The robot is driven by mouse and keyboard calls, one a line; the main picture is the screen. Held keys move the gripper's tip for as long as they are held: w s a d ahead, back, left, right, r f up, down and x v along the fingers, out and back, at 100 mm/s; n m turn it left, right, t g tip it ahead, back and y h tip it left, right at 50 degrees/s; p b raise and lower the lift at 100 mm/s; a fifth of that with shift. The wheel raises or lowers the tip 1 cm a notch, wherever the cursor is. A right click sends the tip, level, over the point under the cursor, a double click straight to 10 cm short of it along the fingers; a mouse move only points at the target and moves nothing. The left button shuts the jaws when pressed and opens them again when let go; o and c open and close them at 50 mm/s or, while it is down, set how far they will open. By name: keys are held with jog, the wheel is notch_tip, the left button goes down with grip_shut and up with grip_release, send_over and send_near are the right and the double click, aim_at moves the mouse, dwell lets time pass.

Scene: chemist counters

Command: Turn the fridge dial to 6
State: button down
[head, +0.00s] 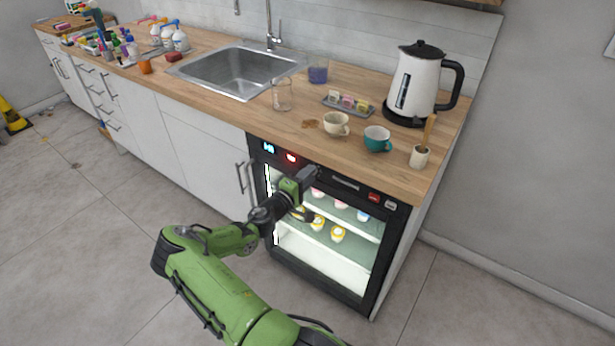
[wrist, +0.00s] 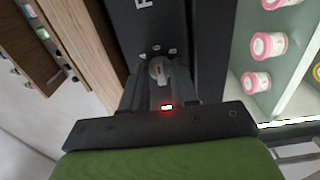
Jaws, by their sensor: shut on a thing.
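The fridge (head: 392,250) is a black-framed, glass-fronted unit under the right end of the counter, lit inside. Its dial (wrist: 159,70) is a small round grey knob on the black top panel, seen in the wrist view with tiny marks around it, too small to read. My gripper (head: 312,172) is at the fridge's top panel in the head view and hides the dial there. In the wrist view my gripper (wrist: 160,82) has its fingers on both sides of the dial, shut on it.
Pink-lidded pots (wrist: 267,45) and yellow-lidded pots (head: 338,234) stand on the fridge shelves. On the counter (head: 395,168) above are a white kettle (head: 418,85), a cream cup (head: 336,124), a teal cup (head: 377,138) and a sink (head: 240,70). The floor in front is clear.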

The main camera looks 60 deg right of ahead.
jog(key=c, duration=1.2)
grip_release()
jog(key=a, duration=0.5)
jog(key=w+a+p, duration=0.1)
jog(key=a, duration=0.4)
jog(key=a+p, duration=0.1)
jog(key=a, duration=0.4)
jog(key=shift+w+a, duration=0.2)
jog(key=shift+a, duration=0.15)
jog(key=s+a+r+m+t+y+p, duration=0.2)
jog(key=a+r+m+y+p, duration=0.3)
jog(key=a+r+y, duration=1.2)
jog(key=s+a+r+n+t+p, duration=0.1)
jog(key=s+a+r+n, duration=0.1)
jog(key=s+a+r, duration=0.1)
jog(key=s+a+r+n+t+p, duration=0.1)
jog(key=s+a+r+n+t, duration=0.1)
jog(key=s+a+r, duration=0.2)
jog(key=s+a+r+n+t+y+p, duration=0.1)
jog(key=s+a+r+n+t, duration=0.1)
jog(key=a+r, duration=0.5)
jog(key=shift+s+a+r+p, duration=0.1)
jog(key=shift+s+a+p, duration=0.05)
jog(key=shift+s, duration=0.3)
jog(key=shift+s+a+r+p, duration=0.1)
jog(key=shift+s+a+p, duration=0.05)
jog(key=shift+s, duration=0.25)
